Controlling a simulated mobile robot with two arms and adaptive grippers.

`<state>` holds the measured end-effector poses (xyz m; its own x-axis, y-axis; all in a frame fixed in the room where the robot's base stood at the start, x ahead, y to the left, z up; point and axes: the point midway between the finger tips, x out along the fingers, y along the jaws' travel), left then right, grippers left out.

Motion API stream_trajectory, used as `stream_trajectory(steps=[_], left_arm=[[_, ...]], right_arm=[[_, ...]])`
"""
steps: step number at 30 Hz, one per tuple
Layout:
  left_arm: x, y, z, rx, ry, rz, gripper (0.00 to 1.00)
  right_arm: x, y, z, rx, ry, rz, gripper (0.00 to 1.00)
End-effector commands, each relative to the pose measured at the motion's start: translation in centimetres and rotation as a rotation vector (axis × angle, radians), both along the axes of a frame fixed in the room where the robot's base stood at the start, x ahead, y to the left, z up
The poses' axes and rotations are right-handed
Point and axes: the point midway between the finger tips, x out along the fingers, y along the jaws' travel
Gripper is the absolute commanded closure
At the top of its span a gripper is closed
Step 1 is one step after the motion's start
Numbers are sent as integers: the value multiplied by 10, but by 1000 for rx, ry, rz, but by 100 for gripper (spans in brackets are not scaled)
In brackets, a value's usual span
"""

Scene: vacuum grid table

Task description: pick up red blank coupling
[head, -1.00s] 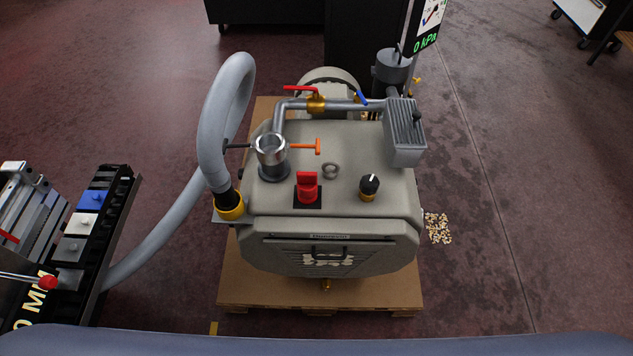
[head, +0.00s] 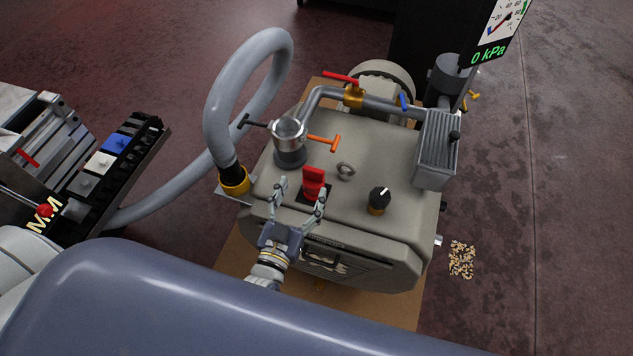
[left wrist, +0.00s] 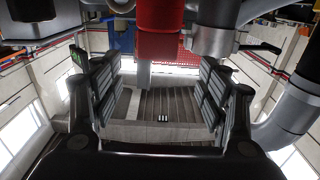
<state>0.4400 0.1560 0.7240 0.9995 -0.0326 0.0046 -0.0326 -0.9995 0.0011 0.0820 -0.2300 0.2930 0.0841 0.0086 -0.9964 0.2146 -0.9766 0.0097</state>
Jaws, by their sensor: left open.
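The red blank coupling (head: 313,181) stands upright on a small black plate on top of the grey vacuum pump (head: 350,215). My left gripper (head: 300,195) is open at the pump's front edge, its fingers pointing at the coupling. In the head view the coupling appears nearer the right finger. In the left wrist view, a red block (left wrist: 160,32) shows beyond the open fingers, near the middle. Nothing is between the finger pads. My right gripper is not in view.
A metal cup with an orange-handled valve (head: 322,142) stands behind the coupling. A black-and-brass knob (head: 378,200) stands to the right, and a metal ring (head: 345,171) lies between. A thick grey hose (head: 215,110) loops at left. A rack (head: 140,140) holds blue, white and grey pieces.

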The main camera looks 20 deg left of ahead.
Motion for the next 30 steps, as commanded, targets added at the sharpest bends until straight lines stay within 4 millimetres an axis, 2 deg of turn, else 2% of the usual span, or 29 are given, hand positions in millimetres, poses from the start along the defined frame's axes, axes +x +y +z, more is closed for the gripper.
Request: stream_trajectory(steps=[3, 10, 18, 28, 30], left_arm=[[16, -1, 0, 0, 0, 0, 32], [33, -3, -1, -1, 2, -1, 32], [69, -6, -3, 0, 1, -1, 32], [75, -6, -4, -1, 4, -2, 32], [75, -6, -4, -1, 4, -2, 48]], right_arm=[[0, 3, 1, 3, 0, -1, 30], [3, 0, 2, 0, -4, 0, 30], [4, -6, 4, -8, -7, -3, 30], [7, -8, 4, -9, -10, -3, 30], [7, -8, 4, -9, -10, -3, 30]])
